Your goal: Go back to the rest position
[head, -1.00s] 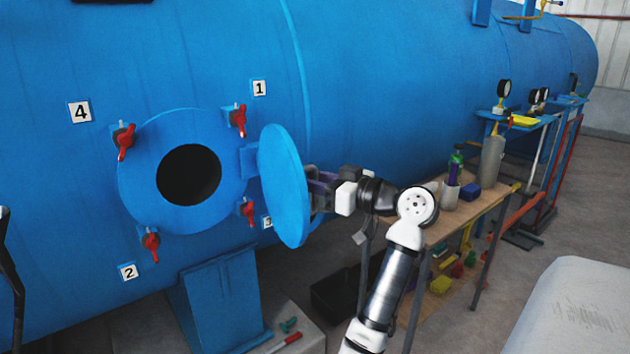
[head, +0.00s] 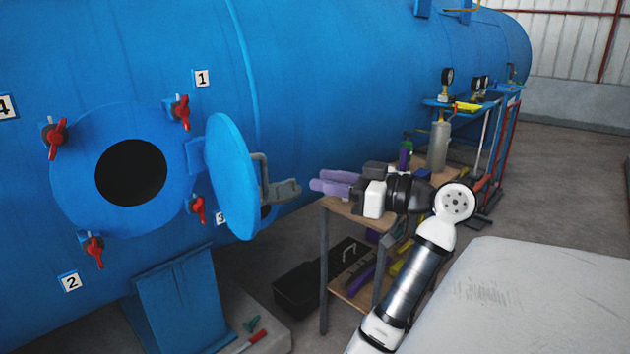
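My gripper (head: 316,182), with two purple fingers, points left in the middle of the head view. Its fingers are apart and empty. It is clear of the door, a short way to the right of the grey door handle (head: 284,189). The round blue door (head: 230,175) stands swung open on its hinge, to the right of the dark round opening (head: 131,172) in the blue autoclave (head: 330,70).
A wooden workbench (head: 340,208) with bottles and tools stands behind my arm. Red clamps (head: 181,112) surround the opening. A black crate (head: 298,290) lies on the floor below. A pale, large surface (head: 500,300) fills the lower right.

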